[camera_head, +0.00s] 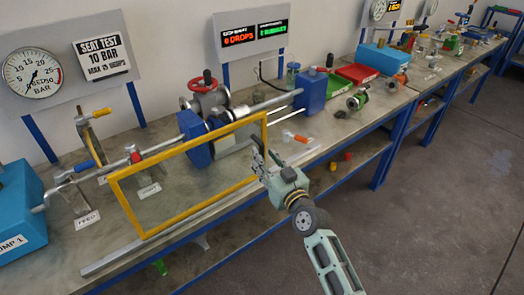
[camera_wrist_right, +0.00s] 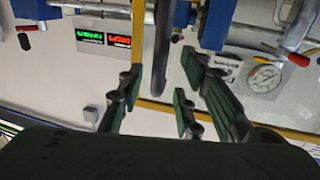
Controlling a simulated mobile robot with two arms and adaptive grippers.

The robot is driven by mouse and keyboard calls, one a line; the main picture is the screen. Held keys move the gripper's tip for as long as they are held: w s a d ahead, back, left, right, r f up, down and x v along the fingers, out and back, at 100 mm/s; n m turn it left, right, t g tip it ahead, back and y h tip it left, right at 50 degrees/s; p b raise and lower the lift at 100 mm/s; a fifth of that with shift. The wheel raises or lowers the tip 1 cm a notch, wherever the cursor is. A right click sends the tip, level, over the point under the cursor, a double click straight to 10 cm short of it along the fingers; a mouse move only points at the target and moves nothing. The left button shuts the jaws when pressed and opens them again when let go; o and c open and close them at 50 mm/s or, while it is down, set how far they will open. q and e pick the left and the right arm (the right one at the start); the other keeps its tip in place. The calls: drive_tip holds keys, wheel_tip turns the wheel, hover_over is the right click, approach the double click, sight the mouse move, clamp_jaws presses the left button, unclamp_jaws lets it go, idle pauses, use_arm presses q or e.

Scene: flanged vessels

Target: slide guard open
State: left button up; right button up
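The guard is a clear panel in a yellow frame (camera_head: 187,147), standing upright along the bench front, before the left part of the pipe rig. Its lower edge runs along a grey rail (camera_head: 110,259). My right gripper (camera_head: 262,158) is at the frame's right end. In the right wrist view, my right gripper's fingers (camera_wrist_right: 165,95) are spread apart, with a yellow upright of the frame (camera_wrist_right: 139,40) and a dark bar seen between them. I cannot tell whether they touch the frame. My left gripper is not in view.
Behind the guard is a flanged vessel with a red handwheel (camera_head: 203,82) between blue blocks (camera_head: 312,91). A white-and-orange tool (camera_head: 295,136) lies on the bench right of the guard. Green (camera_head: 385,57) and red (camera_head: 357,73) trays stand further right. The floor in front is clear.

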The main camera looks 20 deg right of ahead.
sight(263, 155)
drive_tip(key=shift+w+a, duration=0.2)
drive_tip(key=shift+w, duration=1.5)
drive_tip(key=shift+c, duration=0.6)
clamp_jaws()
